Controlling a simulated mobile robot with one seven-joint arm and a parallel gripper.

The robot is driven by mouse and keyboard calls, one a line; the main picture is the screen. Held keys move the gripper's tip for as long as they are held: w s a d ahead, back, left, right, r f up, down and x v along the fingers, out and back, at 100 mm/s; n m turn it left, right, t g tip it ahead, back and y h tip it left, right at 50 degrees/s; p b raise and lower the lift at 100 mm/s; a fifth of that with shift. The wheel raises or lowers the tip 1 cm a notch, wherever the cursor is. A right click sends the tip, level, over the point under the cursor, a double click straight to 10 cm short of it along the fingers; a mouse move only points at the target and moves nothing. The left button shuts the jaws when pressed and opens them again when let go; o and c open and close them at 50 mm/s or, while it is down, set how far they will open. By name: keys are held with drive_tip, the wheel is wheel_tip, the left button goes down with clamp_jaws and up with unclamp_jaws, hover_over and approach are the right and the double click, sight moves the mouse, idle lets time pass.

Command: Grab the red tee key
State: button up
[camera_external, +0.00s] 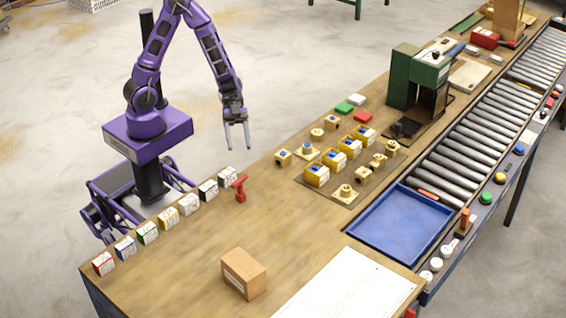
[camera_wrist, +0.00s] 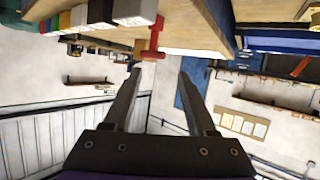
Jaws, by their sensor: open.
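The red tee key (camera_external: 240,188) stands on the wooden bench near its left edge, at the end of a row of small boxes. It also shows in the wrist view (camera_wrist: 153,40) at the top, just beyond the left fingertip in the picture. My gripper (camera_external: 238,148) hangs above and beyond the bench's edge, up from the key in the outside view, with its fingers pointing down. Its fingers are apart and nothing is between them; they also show in the wrist view (camera_wrist: 160,72). The gripper does not seem to touch the key.
Several small labelled boxes (camera_external: 168,217) line the bench's left edge beside the key. A cardboard box (camera_external: 243,273) sits nearer the front. Brass parts and yellow bins (camera_external: 317,175) stand to the right, with a green drill press (camera_external: 419,79) behind. The bench (camera_external: 200,250) between is clear.

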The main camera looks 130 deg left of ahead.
drive_tip(key=s+f+m, duration=0.1)
drive_tip(key=b, duration=0.4)
approach(241, 194)
drive_tip(key=shift+w+d+f+h, duration=0.15)
drive_tip(key=shift+w+d+f, duration=0.2)
drive_tip(key=shift+w+d, duration=0.15)
drive_tip(key=shift+w+d+f+h, duration=0.15)
drive_tip(key=shift+w+d+f, duration=0.2)
drive_tip(key=shift+w, duration=0.25)
drive_tip(key=shift+g, duration=0.3)
drive_tip(key=shift+b+x, duration=1.4)
drive_tip(key=shift+x, duration=1.6)
drive_tip(key=shift+w+r, duration=0.1)
drive_tip(key=shift+r, duration=0.05)
drive_tip(key=shift+c, duration=0.2)
drive_tip(key=shift+a, duration=0.1)
clamp_jaws()
drive_tip(key=shift+f, duration=0.25)
